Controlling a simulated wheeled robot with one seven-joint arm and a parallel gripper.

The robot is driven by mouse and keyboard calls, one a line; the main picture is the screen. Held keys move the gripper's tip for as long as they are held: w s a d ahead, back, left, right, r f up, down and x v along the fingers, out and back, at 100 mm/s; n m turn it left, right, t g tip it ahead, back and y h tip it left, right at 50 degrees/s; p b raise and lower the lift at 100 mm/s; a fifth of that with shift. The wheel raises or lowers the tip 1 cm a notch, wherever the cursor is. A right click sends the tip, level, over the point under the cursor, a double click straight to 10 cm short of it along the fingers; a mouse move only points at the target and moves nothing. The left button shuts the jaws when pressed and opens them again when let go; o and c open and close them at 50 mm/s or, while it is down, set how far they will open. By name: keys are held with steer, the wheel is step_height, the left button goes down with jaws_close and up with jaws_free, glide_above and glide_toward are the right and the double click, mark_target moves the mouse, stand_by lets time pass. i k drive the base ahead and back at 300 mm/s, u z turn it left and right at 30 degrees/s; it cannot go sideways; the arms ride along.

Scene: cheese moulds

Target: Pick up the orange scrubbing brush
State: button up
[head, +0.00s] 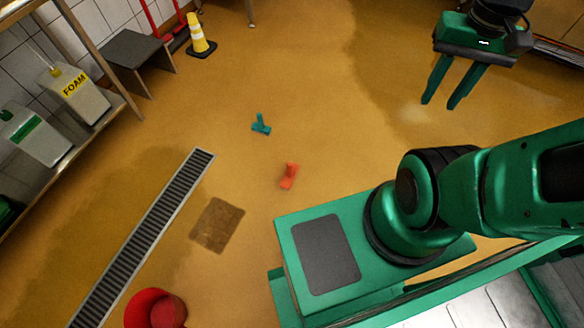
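A small orange-red object (289,176), which looks like the orange scrubbing brush, lies on the ochre floor just beyond my green base. My gripper (440,103) is at the upper right, raised above the floor, with its two green fingers pointing down and apart. Nothing shows between the fingers. The gripper is well to the right of the orange object and apart from it. A small teal object (261,125) of similar shape lies a little beyond and left of the orange one.
A drain grate (150,235) runs along the left floor, beside a brown mat (217,224). A red bucket (155,309) stands at the bottom. The central floor is mostly clear.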

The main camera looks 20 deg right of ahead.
mark_target(286, 184)
steer(key=u, duration=0.7)
steer(key=k, duration=1.1)
steer(key=z, duration=0.75)
steer(key=i, duration=0.5)
steer(key=u, duration=0.15)
